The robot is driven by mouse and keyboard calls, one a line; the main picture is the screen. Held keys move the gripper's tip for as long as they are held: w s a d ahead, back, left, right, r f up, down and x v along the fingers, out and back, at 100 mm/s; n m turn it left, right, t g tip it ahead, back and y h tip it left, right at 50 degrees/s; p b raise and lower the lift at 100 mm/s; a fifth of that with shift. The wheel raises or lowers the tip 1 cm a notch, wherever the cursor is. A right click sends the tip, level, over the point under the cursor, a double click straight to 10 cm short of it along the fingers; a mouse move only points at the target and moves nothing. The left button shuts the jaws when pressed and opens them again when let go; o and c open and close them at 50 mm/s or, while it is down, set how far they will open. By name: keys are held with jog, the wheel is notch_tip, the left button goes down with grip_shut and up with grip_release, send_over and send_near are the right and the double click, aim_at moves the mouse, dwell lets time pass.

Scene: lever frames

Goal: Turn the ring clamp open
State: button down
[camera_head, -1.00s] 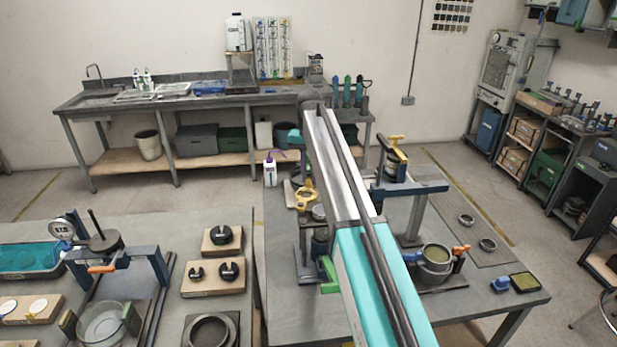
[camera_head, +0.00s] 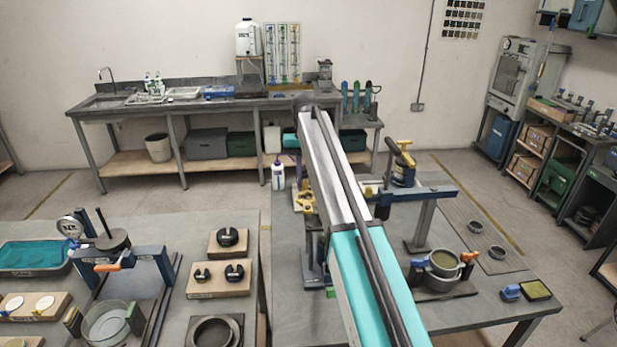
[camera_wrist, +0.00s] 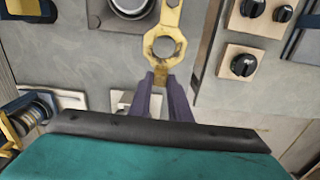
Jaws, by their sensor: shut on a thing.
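My gripper (camera_wrist: 159,82) shows in the wrist view with its two purple fingers shut on the end of a yellow spanner-like tool (camera_wrist: 163,23). A round pot with an orange-handled ring (camera_head: 444,264) stands on the right-hand table, apart from my arm. I cannot tell for certain which fixture is the ring clamp.
A yellow-and-black fixture (camera_head: 404,166) stands just right of my arm. A white bottle (camera_head: 278,176) is at the table's back left. Wooden blocks with black knobs (camera_head: 229,240) are on the left table.

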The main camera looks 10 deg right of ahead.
jog(key=shift+a, duration=0.15)
jog(key=c, duration=1.6)
grip_release()
jog(key=shift+c, duration=0.2)
jog(key=shift+r, duration=0.15)
